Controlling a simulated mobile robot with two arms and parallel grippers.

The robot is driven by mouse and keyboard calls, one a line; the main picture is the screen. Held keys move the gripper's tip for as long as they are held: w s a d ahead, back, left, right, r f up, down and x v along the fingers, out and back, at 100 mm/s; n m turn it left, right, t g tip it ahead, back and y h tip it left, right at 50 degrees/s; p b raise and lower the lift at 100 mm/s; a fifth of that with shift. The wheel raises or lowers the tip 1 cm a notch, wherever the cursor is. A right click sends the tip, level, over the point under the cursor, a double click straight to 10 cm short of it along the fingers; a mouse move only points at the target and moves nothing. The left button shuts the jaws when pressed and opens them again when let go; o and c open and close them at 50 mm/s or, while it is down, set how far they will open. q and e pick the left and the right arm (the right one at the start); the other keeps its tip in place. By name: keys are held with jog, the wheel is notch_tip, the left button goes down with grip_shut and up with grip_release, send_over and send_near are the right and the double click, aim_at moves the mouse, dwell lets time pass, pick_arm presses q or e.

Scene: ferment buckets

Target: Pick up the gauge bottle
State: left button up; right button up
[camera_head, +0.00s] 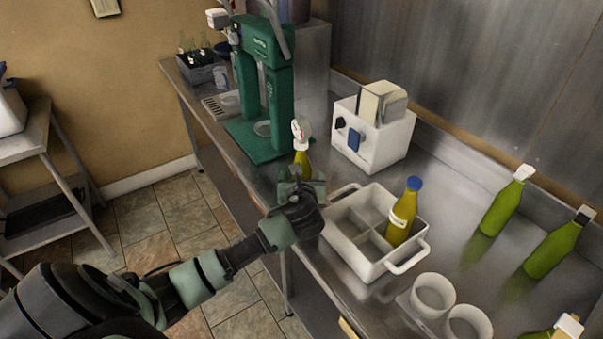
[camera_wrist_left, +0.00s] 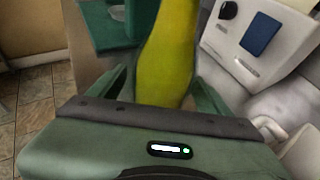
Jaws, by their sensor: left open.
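The gauge bottle (camera_head: 302,160) is yellow-green with a white top that has a small red mark, and it appears upright near the counter's front edge. My left gripper (camera_head: 304,184) is at its lower part, which is hidden by the gripper and arm in the head view. In the left wrist view the bottle's yellow body (camera_wrist_left: 168,62) rises between the two green fingers of my left gripper (camera_wrist_left: 164,88). The jaws are open around it. I cannot tell whether a finger touches the glass. My right gripper is not in view.
A white divided crate (camera_head: 345,237) holding a blue-capped yellow bottle (camera_head: 403,213) is just right of my left gripper. A green machine (camera_head: 265,90) and a white box device (camera_head: 372,130) stand behind. Green bottles (camera_head: 502,205) and white cups (camera_head: 433,295) are to the right.

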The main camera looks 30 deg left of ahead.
pick_arm(q)
jog(key=shift+w+a+f, duration=0.2)
jog(key=shift+w+a, duration=0.15)
jog(key=shift+w, duration=0.1)
jog(key=shift+w+a+f, duration=0.1)
jog(key=shift+w+f, duration=0.05)
grip_shut()
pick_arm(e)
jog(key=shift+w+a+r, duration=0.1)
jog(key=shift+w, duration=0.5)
pick_arm(q)
jog(key=shift+r, duration=0.2)
